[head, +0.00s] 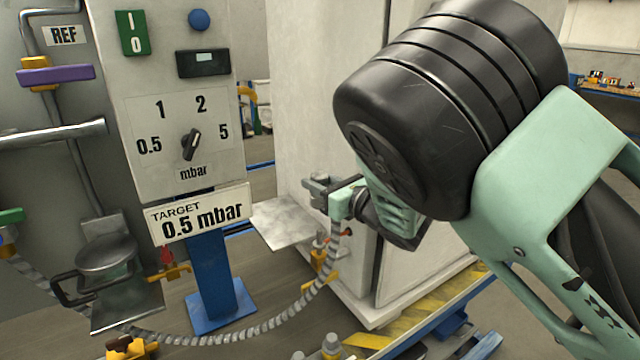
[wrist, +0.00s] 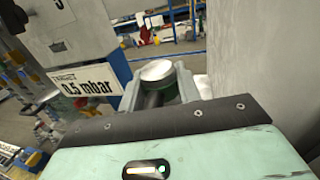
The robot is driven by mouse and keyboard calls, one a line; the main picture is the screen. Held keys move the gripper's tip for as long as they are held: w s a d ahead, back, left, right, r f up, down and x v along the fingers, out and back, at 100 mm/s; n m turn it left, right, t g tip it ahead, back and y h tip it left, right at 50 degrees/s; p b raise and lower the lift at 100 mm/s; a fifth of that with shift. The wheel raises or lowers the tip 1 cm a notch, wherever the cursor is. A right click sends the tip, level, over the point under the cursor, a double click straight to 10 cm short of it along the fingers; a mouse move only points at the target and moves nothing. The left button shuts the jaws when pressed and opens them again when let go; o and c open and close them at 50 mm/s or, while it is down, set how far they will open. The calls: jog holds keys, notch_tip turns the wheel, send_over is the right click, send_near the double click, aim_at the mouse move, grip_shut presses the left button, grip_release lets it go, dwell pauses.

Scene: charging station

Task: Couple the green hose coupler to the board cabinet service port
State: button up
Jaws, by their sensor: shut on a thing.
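In the head view my gripper (head: 322,188) is in front of the pale tall cabinet, right of the grey metal shelf. In the wrist view my gripper (wrist: 160,85) is shut on the green hose coupler (wrist: 172,88), a dark green body with a round silver top, between the fingers. The coupler is mostly hidden in the head view. A grey ribbed hose (head: 255,328) hangs in a loop from the left up to just below my gripper. The board cabinet (head: 185,90) stands left with its dial and switches. I cannot pick out its service port for certain.
A metal shelf plate (head: 287,222) lies just left of my gripper. A sign (head: 198,212) reads "TARGET 0.5 mbar". A blue post (head: 212,275) stands below it. Yellow and red valve fittings (head: 320,255) sit under my gripper. A pale tall cabinet (head: 310,90) stands behind.

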jog(key=b, duration=0.4)
send_over(320, 231)
jog(key=shift+w+f, duration=0.1)
jog(key=shift+f, duration=2.45)
jog(key=shift+f+b, duration=2.65)
jog(key=shift+b, duration=0.3)
jog(key=o, duration=1.2)
jog(key=v, duration=1.7)
jog(key=shift+d+r, duration=0.1)
jog(key=shift+d, duration=0.1)
